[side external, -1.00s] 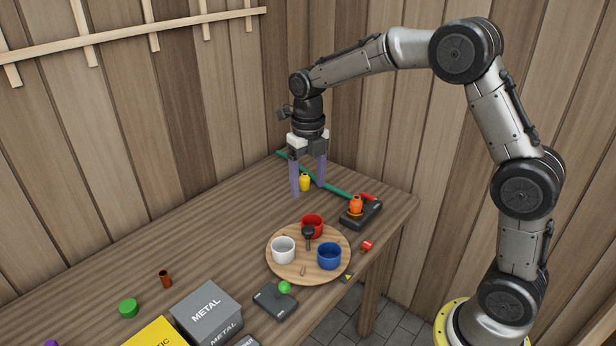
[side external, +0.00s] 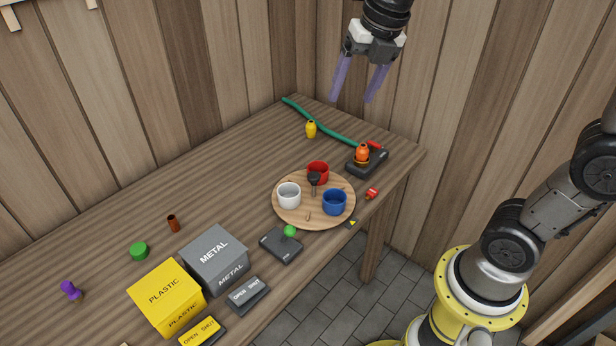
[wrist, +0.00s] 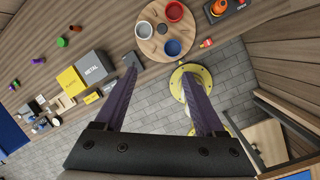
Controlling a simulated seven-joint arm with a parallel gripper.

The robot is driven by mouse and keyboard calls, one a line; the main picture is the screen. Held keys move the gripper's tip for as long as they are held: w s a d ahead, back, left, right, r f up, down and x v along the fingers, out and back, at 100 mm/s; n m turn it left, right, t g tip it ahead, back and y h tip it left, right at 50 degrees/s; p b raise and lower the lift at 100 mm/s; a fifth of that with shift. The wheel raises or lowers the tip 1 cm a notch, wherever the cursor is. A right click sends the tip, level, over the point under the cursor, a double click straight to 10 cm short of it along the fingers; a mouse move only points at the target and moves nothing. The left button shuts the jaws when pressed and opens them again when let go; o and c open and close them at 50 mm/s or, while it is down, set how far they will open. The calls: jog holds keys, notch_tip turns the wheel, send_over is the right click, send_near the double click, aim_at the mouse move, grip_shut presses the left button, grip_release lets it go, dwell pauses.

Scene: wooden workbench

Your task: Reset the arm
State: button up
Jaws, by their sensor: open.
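My gripper (side external: 357,82) is open and empty, raised high above the far right part of the workbench (side external: 236,150). Its two purple fingers are spread apart with nothing between them. In the wrist view my gripper (wrist: 166,98) looks down from a height on the bench, the floor and my yellow base. A small yellow vase-shaped piece (side external: 311,129) stands upright on the bench below, apart from the fingers.
A round wooden board (side external: 285,216) carries white, red and blue cups. An orange piece (side external: 362,153) sits on a dark device. A grey METAL box (side external: 216,262) and yellow PLASTIC box (side external: 167,300) stand at the front. A green strip (side external: 325,123) lies behind. The air around my gripper is clear.

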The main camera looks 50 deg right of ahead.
jog(key=s+f+m+t, duration=0.1)
jog(key=s+f+m, duration=0.2)
jog(key=s+m, duration=0.5)
jog(key=s+a+f+m+t, duration=0.1)
jog(key=s+m, duration=0.7)
jog(key=m, duration=1.3)
jog(key=shift+s+f, duration=0.35)
jog(key=shift+f, duration=0.55)
